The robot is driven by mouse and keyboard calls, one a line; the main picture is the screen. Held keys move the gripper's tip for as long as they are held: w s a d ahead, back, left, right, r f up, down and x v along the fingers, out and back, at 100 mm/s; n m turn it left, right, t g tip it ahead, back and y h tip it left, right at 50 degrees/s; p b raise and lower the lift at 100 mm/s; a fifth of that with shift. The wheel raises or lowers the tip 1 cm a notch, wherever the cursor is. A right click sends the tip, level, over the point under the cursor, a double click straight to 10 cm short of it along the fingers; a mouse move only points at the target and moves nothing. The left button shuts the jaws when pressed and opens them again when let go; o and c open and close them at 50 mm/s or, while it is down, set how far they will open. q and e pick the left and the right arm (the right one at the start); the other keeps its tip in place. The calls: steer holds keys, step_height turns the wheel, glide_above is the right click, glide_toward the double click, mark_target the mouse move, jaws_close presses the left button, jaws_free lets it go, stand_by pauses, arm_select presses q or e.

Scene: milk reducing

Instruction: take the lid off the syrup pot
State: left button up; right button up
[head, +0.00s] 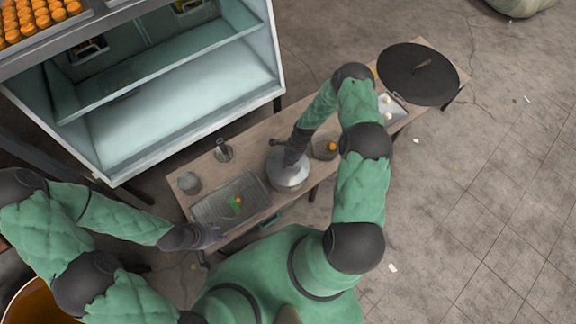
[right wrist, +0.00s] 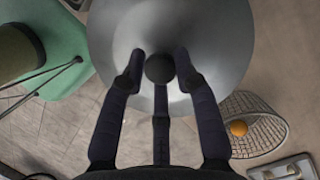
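The syrup pot (head: 289,181) is a grey metal pot on the wooden table, with its lid on. In the right wrist view the round grey lid (right wrist: 215,35) fills the upper middle, with a dark round knob (right wrist: 160,69) at its centre. My right gripper (right wrist: 160,60) is over the lid with its fingers around the knob and looks open, with small gaps at the sides. In the head view my right gripper (head: 294,152) hides the knob. My left gripper (head: 208,236) is low by the table's front left edge, away from the pot; its fingers are too small to judge.
A glass jar (head: 188,183) and a metal cup (head: 223,152) stand behind. A large dark disc (head: 400,80) covers the table's far right end.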

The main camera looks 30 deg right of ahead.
jaws_close()
steer(key=shift+r, duration=0.2)
